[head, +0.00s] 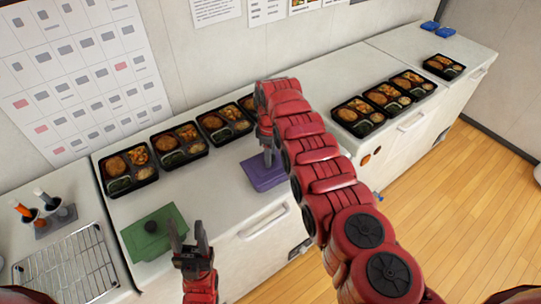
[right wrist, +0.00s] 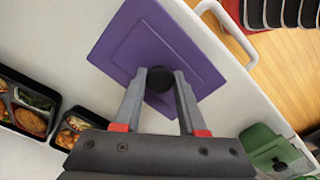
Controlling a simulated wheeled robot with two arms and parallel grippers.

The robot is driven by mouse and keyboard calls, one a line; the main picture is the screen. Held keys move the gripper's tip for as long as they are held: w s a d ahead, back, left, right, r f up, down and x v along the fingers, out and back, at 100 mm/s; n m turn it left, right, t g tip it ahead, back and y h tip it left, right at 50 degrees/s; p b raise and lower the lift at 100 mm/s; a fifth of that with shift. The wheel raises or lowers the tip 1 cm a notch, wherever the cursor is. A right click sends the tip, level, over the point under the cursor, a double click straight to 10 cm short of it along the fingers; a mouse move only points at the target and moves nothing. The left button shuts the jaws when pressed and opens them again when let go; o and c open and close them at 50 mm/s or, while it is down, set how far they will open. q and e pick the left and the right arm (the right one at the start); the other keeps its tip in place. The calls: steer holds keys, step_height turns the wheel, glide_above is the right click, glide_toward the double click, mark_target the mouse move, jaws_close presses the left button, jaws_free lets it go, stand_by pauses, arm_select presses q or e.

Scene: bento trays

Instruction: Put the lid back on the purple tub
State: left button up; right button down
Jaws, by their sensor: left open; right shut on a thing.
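The purple lid (head: 262,175) is at the front edge of the counter; the right wrist view shows its square top (right wrist: 150,40) and dark round knob. My right gripper (head: 268,158) comes down on it from above and is shut on the knob; its fingers are on both sides of the knob in the right wrist view (right wrist: 160,80). The purple tub is hidden under the lid or not distinguishable, and I cannot tell whether the lid rests on it. My left gripper (head: 187,235) is open and empty, in front of the counter near a green tub.
The green lidded tub (head: 165,242) with a dark knob stands left of the purple lid. Filled bento trays (head: 128,192) line the back of the counter, with more (head: 362,128) on the right. A wire rack (head: 70,270) and a utensil holder (head: 57,222) are at left.

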steer(key=shift+f+b, duration=0.2)
steer(key=shift+b, duration=0.2)
stand_by(0.9)
stand_by(0.4)
jaws_free()
stand_by(0.3)
steer(key=shift+r, duration=0.15)
steer(key=shift+r+p, duration=0.85)
steer(key=shift+r, duration=0.25)
steer(key=shift+r+p, duration=0.4)
steer(key=shift+r, duration=1.9)
